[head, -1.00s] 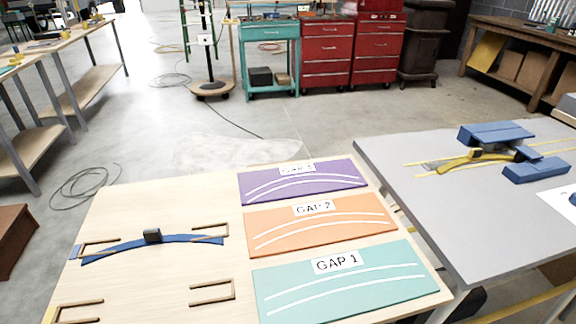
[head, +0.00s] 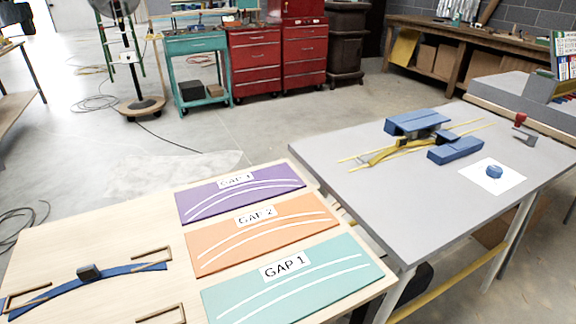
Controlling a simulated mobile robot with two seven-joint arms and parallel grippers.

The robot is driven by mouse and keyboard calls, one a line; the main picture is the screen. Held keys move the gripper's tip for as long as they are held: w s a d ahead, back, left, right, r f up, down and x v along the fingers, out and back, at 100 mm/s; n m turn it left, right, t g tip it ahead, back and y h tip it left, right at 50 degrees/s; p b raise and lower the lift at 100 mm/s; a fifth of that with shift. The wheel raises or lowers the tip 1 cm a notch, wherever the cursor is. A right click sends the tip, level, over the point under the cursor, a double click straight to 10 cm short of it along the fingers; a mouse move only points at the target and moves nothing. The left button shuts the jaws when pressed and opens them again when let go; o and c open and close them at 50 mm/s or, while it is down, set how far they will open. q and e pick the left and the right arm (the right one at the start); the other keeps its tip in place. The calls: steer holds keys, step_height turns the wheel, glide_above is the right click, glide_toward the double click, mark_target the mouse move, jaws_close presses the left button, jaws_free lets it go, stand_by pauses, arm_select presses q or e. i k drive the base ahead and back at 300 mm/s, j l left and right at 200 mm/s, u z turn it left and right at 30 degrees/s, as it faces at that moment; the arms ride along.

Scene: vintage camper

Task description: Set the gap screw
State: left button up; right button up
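A blue faceted knob (head: 494,171) sits on a white sheet (head: 512,181) on the grey table; I cannot tell if it is the gap screw. To its left, a yellow curved piece (head: 384,152) lies between yellow lines, beside a large blue block (head: 416,121) and a lower blue block (head: 455,150). A dark part sits between these blocks. Neither of my grippers is in view.
Purple (head: 240,190), orange (head: 262,233) and teal (head: 295,280) panels lie on the wooden table (head: 60,245). The grey table (head: 400,205) has clear room in front. A small red-topped item (head: 521,119) and a grey bracket (head: 525,136) stand near its back right.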

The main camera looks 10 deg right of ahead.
mark_target(494, 172)
steer(key=k+l, duration=0.1)
steer(key=l, duration=0.2)
steer(key=k+l, duration=0.1)
steer(key=l, duration=0.2)
steer(key=z, duration=0.85)
steer(key=i+l+z, duration=0.4)
steer(key=l, duration=0.2)
steer(key=k, duration=0.1)
